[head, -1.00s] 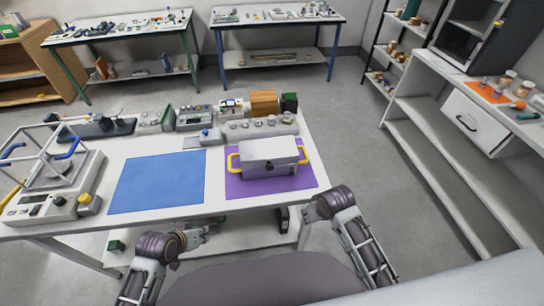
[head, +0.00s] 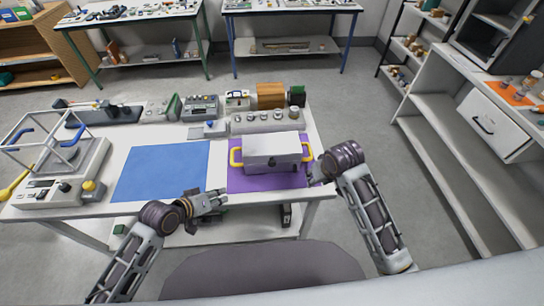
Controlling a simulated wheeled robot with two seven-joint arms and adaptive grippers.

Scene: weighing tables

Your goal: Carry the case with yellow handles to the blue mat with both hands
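The case (head: 270,146) is a pale grey box with a yellow handle at each end. It stands on the purple mat (head: 256,184) on the table. The blue mat (head: 160,172) lies bare to its left. My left gripper (head: 218,197) is in front of the table's near edge, between the two mats, apart from the case; its fingers look spread and empty. My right gripper (head: 316,174) is at the table's right edge, near the right yellow handle (head: 306,152). My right wrist hides most of its fingers, so I cannot tell whether it touches the handle.
A white balance (head: 60,180) with a clear-framed shield stands left of the blue mat. A row of weights (head: 265,121), a wooden box (head: 271,95) and several instruments line the back of the table. Shelves (head: 470,165) stand to the right across open floor.

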